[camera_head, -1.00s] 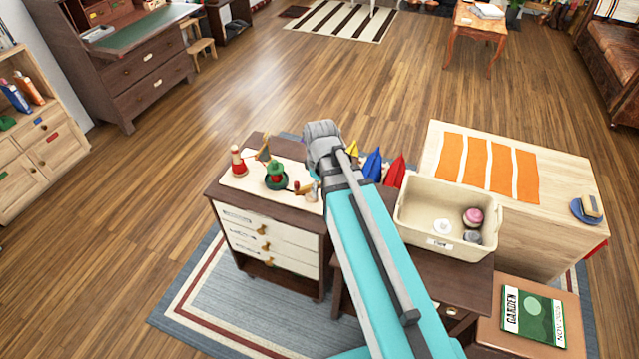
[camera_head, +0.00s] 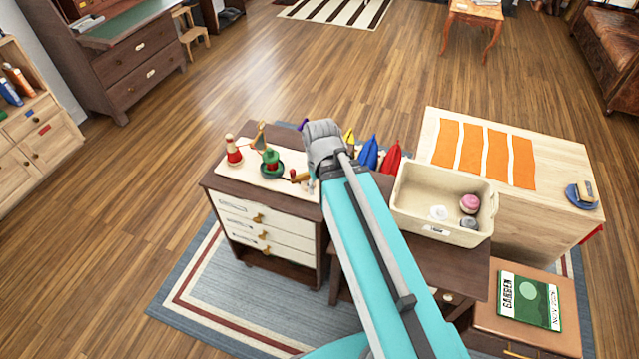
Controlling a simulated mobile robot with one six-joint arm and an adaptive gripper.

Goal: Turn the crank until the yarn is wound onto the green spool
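A green spool (camera_head: 270,161) stands upright on a pale board (camera_head: 254,173) on top of the dark wooden drawer cabinet. A red and white cone-shaped piece (camera_head: 233,152) stands to its left, with a small wooden upright (camera_head: 260,136) between and behind them. The crank (camera_head: 299,177), with red and wood-coloured parts, is at the board's right side. My arm's grey wrist end is just right of and above the crank. My gripper's fingers are largely hidden by the arm; a small grey part beside the crank may belong to it. Contact, grip and yarn cannot be made out.
Yellow, blue (camera_head: 368,154) and red cones stand behind my arm. A cream bin (camera_head: 400,207) with small round items is to the right, before a light wooden top with orange strips (camera_head: 472,149). A green book (camera_head: 530,300) lies at lower right. Floor is open behind.

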